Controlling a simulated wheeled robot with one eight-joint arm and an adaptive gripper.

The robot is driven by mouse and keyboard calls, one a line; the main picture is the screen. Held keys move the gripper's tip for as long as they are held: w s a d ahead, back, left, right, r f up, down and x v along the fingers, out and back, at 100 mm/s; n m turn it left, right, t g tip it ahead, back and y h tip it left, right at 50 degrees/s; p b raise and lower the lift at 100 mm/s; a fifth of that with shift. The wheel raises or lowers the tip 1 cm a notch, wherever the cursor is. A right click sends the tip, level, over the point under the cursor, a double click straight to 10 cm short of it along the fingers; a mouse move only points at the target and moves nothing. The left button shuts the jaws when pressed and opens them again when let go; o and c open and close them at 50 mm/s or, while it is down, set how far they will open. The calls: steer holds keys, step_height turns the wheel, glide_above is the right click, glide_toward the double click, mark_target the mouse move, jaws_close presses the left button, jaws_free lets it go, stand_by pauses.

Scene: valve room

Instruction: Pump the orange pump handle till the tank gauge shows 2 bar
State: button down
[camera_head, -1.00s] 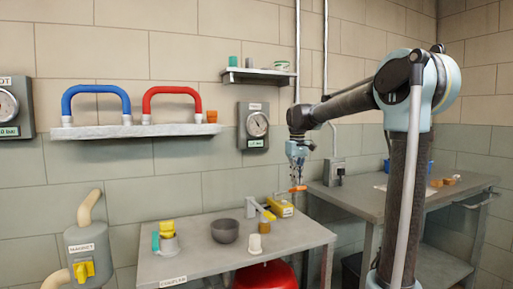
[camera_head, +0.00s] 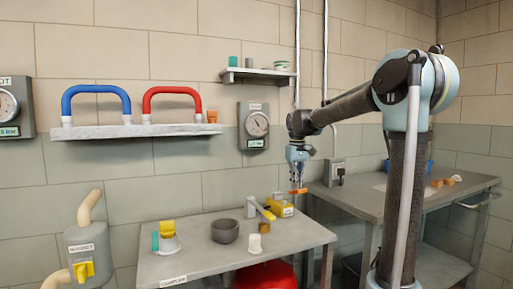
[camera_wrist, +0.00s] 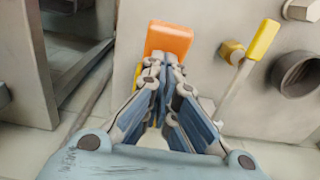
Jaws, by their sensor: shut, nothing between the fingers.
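The orange pump handle (camera_head: 298,191) shows just below my gripper (camera_head: 297,179), above the right part of the front table. In the wrist view the handle's orange end (camera_wrist: 168,38) lies right at the fingertips of my gripper (camera_wrist: 162,62). My fingers are shut with nothing between them; they are at or against the handle, and I cannot tell if they touch it. The round gauge (camera_head: 257,124) hangs on the wall behind the table. Its digits are too small to read. A red tank (camera_head: 266,276) shows partly under the table.
The front table (camera_head: 200,262) holds a grey bowl (camera_head: 225,231), a white cup-like piece (camera_head: 255,244), and a yellow-handled valve (camera_head: 262,211). A shelf with blue (camera_head: 96,104) and red (camera_head: 172,104) handles is on the wall. A second table (camera_head: 400,201) stands at right.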

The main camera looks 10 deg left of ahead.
step_height(320, 180, down, 7)
stand_by(1.0)
steer(key=shift+r, duration=4.55)
steer(key=shift+r, duration=2.4)
